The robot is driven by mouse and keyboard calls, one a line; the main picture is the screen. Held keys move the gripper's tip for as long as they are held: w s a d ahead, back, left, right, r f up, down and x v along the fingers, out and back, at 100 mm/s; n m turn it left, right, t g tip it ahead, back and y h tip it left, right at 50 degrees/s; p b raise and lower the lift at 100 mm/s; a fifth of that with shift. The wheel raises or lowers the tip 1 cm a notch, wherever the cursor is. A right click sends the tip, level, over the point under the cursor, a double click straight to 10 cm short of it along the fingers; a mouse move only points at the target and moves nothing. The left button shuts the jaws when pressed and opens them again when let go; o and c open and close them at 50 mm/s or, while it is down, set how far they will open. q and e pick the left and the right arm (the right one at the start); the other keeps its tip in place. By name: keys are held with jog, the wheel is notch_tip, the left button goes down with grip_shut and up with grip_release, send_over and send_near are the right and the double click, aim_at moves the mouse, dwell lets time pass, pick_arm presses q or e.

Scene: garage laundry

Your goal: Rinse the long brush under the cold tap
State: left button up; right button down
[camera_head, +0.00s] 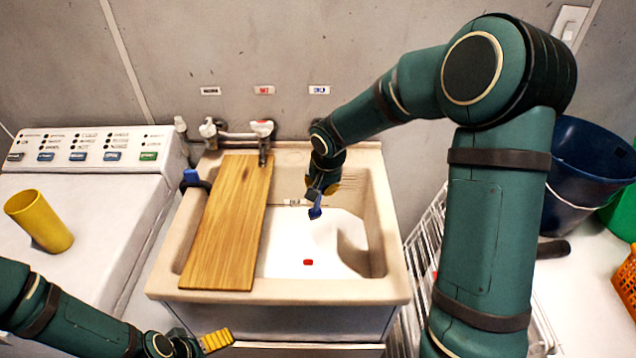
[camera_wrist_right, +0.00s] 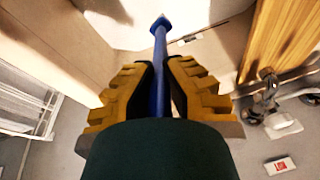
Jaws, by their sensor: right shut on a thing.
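The long brush (camera_wrist_right: 160,70) is blue, with a slim handle and a small angular head. My right gripper (camera_wrist_right: 165,88) is shut on its handle, the head pointing away from the wrist. In the head view the brush head (camera_head: 315,212) hangs over the sink basin (camera_head: 388,250), below my right gripper (camera_head: 322,188).
A wooden board (camera_head: 228,220) lies across the sink's left part. A red piece (camera_head: 308,262) lies in the basin. Left is a washing machine (camera_head: 90,170) with a yellow cup (camera_head: 40,221). Right are a wire rack (camera_head: 428,240), a blue bucket (camera_head: 590,165) and an orange basket (camera_head: 627,285).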

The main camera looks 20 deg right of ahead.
dwell(0.3)
jog(key=s+a+r, duration=0.2)
jog(key=s+r, duration=0.2)
jog(key=shift+s, duration=0.3)
jog(key=shift+a, duration=0.1)
dwell(0.6)
